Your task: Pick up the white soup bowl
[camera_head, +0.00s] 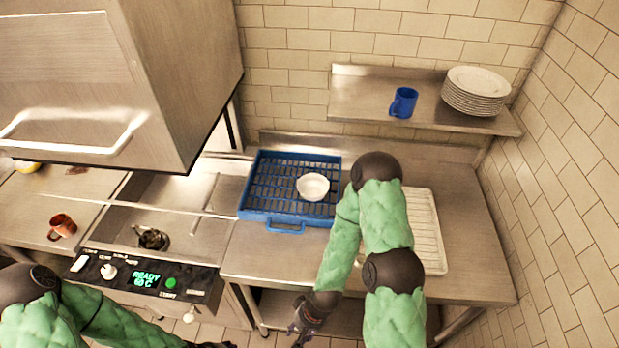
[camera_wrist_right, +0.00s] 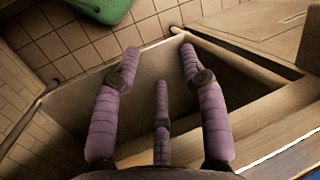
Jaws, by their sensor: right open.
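The white soup bowl (camera_head: 313,186) sits upright in the blue dish rack (camera_head: 285,228) on the steel counter, toward the rack's right side. My right gripper (camera_head: 301,334) hangs low in front of the counter's front edge, below and well apart from the bowl. In the right wrist view its purple fingers (camera_wrist_right: 160,72) are spread open and empty, and the bowl does not show there. My left gripper (camera_head: 214,345) only just shows at the bottom edge of the head view, so its jaws cannot be made out.
My right arm crosses in front of a white drying tray (camera_head: 431,235). A wall shelf (camera_head: 350,108) holds a blue mug (camera_head: 403,102) and a stack of white plates (camera_head: 475,92). A steel dishwasher hood (camera_head: 110,80) stands left. An orange-brown mug (camera_head: 62,226) lies far left.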

